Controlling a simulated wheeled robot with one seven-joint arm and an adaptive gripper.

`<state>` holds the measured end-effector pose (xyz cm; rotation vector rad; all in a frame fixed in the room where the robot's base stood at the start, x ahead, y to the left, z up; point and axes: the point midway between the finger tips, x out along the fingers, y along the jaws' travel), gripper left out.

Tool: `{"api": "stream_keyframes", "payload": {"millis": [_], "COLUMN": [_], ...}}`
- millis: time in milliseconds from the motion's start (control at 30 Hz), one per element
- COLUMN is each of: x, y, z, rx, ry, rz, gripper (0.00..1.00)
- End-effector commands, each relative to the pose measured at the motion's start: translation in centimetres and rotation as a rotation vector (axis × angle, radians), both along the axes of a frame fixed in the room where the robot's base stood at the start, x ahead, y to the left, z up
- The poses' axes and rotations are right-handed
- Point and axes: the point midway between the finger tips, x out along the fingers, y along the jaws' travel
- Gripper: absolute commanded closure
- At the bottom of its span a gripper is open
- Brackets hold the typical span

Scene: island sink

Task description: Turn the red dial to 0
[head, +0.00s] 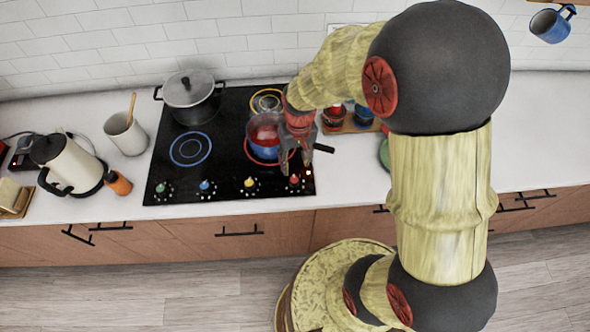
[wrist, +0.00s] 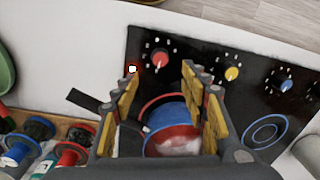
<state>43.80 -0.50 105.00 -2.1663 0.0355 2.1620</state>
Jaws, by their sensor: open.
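The red dial (head: 294,179) is at the right end of the dial row on the front of the black cooktop (head: 222,183). In the wrist view the red dial (wrist: 159,58) lies ahead of my fingertips, with small marks around it. The dial's exact setting is too small to read.
A blue and red pot (head: 263,148) with a dark handle (head: 323,148) stands on the right front burner, close by my gripper. A grey lidded pot (head: 190,97) is at the back left. Yellow (head: 249,182), blue (head: 205,186) and green (head: 161,188) dials line the front edge.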

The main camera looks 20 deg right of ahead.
Motion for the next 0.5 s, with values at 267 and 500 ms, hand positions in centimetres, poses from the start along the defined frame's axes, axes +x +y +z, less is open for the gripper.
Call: {"api": "stream_keyframes", "payload": {"millis": [267, 500], "x": [0.0, 0.0], "y": [-0.1, -0.1], "z": [2.4, 2.4], "rx": [0.000, 0.000], "ry": [0.000, 0.001], "rz": [0.000, 0.000], "gripper": [0.56, 0.56]}}
